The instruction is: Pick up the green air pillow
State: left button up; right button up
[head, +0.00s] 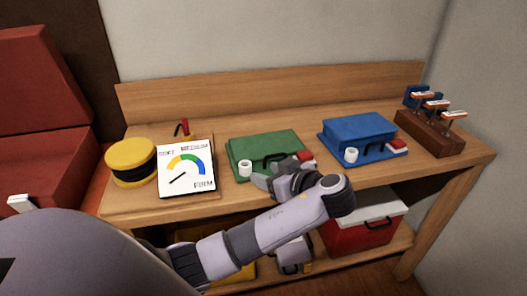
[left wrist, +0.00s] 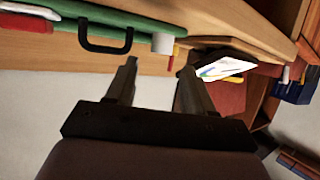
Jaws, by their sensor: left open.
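The green air pillow (head: 265,150) lies flat on the wooden bench top, between the gauge card and the blue pillow. It has a black handle, a white cap and a red piece at its right end. My left gripper (head: 262,182) is open at its front edge and covers part of its front right. In the left wrist view the green pillow (left wrist: 140,22) runs along the top left, with its black handle (left wrist: 105,40) and white cap. The open fingers (left wrist: 157,70) have nothing between them and point near the cap. My right gripper is not in view.
A blue pillow (head: 358,136) lies to the right, with a brown block of small valves (head: 431,130) beyond it. A yellow round object (head: 131,160) and a gauge card (head: 186,169) stand to the left. A red and white cooler (head: 362,225) is on the lower shelf.

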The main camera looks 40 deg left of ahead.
aim_at(250, 165)
pick_arm(q)
jog(key=shift+w+a, duration=0.15)
jog(key=shift+a, duration=0.55)
jog(key=p+x, duration=0.1)
jog(key=x, duration=0.5)
jog(key=shift+w+d, duration=0.1)
jog(key=shift+w, duration=0.05)
grip_shut()
jog(key=shift+r, duration=0.15)
